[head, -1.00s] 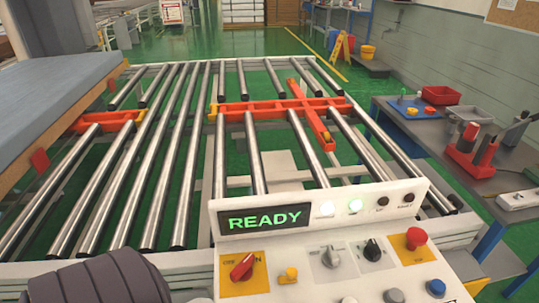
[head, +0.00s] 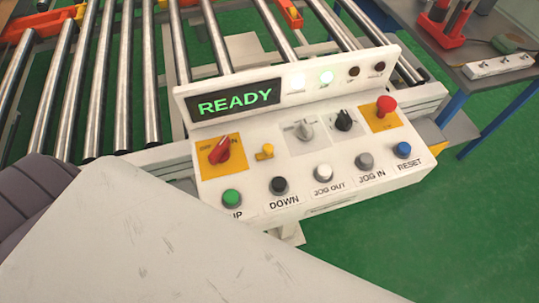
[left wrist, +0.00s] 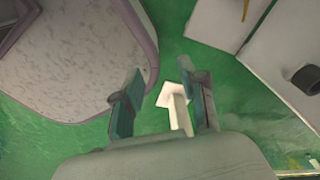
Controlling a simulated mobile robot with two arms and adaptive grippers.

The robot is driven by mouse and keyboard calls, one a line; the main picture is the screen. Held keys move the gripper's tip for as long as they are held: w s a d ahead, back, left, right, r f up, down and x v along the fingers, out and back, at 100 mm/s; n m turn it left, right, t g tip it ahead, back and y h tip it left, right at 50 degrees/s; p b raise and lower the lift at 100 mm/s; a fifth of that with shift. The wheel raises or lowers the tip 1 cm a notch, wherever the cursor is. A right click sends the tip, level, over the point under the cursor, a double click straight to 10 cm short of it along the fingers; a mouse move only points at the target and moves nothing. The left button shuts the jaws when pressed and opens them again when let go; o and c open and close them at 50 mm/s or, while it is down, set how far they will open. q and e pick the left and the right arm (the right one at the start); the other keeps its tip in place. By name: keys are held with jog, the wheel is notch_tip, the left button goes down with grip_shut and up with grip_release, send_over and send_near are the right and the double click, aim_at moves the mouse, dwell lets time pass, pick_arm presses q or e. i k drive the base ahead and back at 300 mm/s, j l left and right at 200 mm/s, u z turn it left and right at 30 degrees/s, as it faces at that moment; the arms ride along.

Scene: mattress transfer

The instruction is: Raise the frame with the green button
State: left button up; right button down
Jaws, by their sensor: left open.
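The green button (head: 231,198) sits at the front left of the white control panel (head: 330,193), above a partly covered label ending in "UP". The panel's display (head: 236,102) reads READY in green. The orange frame (head: 288,12) lies among the steel rollers and is cut off by the top edge of the head view. My left gripper (left wrist: 165,100) is open in the left wrist view, with green floor between its fingers. The green button does not show in that view. A white arm link of mine covers the lower left of the head view. My right gripper is not in view.
Beside the green button are a black DOWN button (head: 279,186), grey jog buttons and a blue RESET button (head: 403,149). A red switch (head: 219,151) and a red mushroom button (head: 386,105) stand higher on the panel. A grey table (head: 474,68) is at right.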

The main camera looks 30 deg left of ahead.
aim_at(231, 197)
jog(key=u, duration=1.2)
